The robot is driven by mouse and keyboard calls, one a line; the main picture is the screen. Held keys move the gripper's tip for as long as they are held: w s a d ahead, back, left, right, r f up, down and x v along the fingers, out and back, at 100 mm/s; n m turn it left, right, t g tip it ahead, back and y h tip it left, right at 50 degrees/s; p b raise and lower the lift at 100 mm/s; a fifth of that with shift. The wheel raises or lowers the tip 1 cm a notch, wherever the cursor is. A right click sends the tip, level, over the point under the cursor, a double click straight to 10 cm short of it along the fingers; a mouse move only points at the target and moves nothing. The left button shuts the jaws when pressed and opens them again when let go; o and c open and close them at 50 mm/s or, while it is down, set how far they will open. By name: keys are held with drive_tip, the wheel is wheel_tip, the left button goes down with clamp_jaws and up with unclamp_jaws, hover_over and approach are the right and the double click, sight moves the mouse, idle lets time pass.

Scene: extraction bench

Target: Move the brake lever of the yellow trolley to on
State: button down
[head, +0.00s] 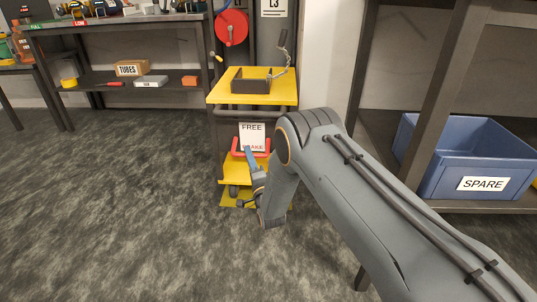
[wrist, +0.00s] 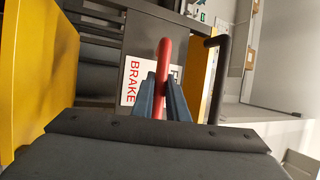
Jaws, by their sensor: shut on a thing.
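The yellow trolley (head: 221,93) stands in the middle of the head view, with a yellow top shelf and a yellow lower deck. Its red brake lever (head: 262,154), a U-shaped bar, crosses the lower part of a white sign (head: 252,130) reading FREE at the top and BRAKE, partly covered, below. My gripper (head: 249,150) reaches the lever from the front and is shut on it. In the wrist view the blue fingers (wrist: 163,88) lie on both sides of the red bar (wrist: 165,50), with BRAKE on the sign behind. The lever's pivots are not clear.
A dark tray (head: 251,86) sits on the trolley top. A shelf bench (head: 105,85) with boxes stands at left. A blue SPARE crate (head: 431,183) sits on a rack at right. A red hose reel (head: 231,27) hangs behind. The floor at left is clear.

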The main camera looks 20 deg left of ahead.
drive_tip(key=shift+w+f, duration=0.3)
drive_tip(key=shift+f, duration=0.35)
drive_tip(key=shift+a, duration=0.1)
drive_tip(key=c, duration=1.7)
unclamp_jaws()
drive_tip(key=shift+f, duration=0.1)
drive_tip(key=shift+c, duration=0.2)
drive_tip(key=p+v, duration=0.2)
drive_tip(key=v, duration=0.5)
drive_tip(key=shift+s+d+p, duration=0.25)
drive_tip(key=shift+s+p, duration=0.05)
drive_tip(key=shift+p, duration=0.05)
drive_tip(key=shift+f, duration=0.1)
